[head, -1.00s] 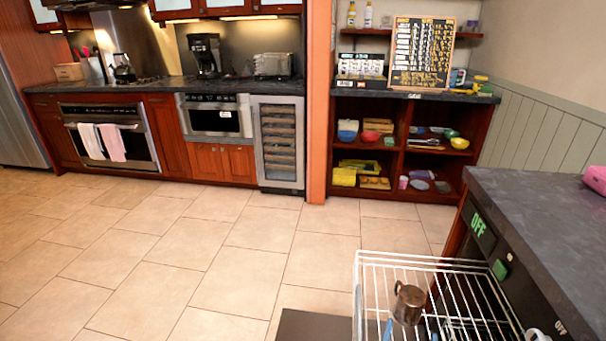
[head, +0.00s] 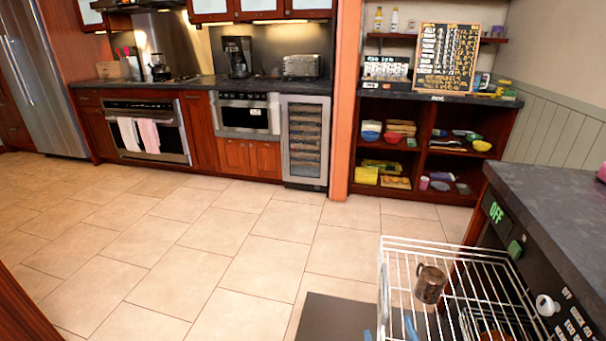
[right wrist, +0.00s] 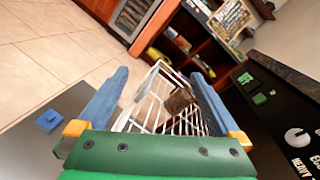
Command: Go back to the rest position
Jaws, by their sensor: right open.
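A brown metal mug (head: 430,285) is in the white wire rack (head: 440,245) of the pulled-out dishwasher. The mug also shows beyond the fingers in the right wrist view (right wrist: 180,99), apart from them. My left gripper is not in view.
The open dishwasher door (head: 335,318) lies left of the rack, with a small blue block (right wrist: 50,120) on it. The dark counter (head: 560,200) stands at right. Tiled floor (head: 200,260) is clear. A shelf unit (head: 420,150) and kitchen cabinets stand at the back.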

